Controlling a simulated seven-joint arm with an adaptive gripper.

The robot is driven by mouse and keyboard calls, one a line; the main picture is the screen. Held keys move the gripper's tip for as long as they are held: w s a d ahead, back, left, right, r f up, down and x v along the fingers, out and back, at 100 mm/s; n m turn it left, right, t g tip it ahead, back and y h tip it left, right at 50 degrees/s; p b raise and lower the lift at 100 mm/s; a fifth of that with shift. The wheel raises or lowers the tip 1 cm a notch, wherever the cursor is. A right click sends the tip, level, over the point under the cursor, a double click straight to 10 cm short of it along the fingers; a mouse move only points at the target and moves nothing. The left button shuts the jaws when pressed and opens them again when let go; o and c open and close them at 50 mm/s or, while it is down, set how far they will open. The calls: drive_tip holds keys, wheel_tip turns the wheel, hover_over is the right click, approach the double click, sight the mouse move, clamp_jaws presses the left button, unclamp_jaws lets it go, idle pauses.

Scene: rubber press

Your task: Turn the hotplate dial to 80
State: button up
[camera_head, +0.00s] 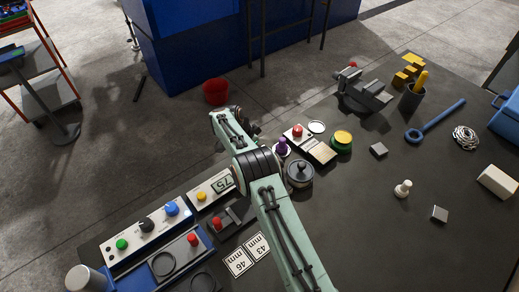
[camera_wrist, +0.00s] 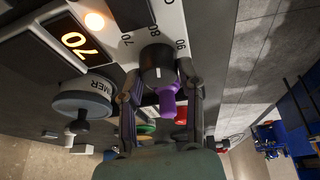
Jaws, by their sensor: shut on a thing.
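The black hotplate dial (camera_wrist: 157,62) shows in the wrist view on a pale panel (camera_wrist: 187,70) marked 70, 80 and 90. Its white line points up, close to the 80 mark. My gripper (camera_wrist: 160,92) is shut on the dial, with a dark finger on either side. A purple knob-like thing (camera_wrist: 168,101) overlaps the dial's lower edge; I cannot tell if it touches. In the head view my arm crosses the bench and hides the dial and fingertips.
A control box with coloured buttons (camera_head: 150,229) lies front left. A vise (camera_head: 362,91) stands at the back.

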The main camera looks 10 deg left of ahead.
idle(0.3)
drive_tip(key=o, duration=1.1)
drive_tip(key=shift+o, duration=0.2)
drive_tip(key=v, duration=1.2)
drive_tip(key=shift+w, duration=0.1)
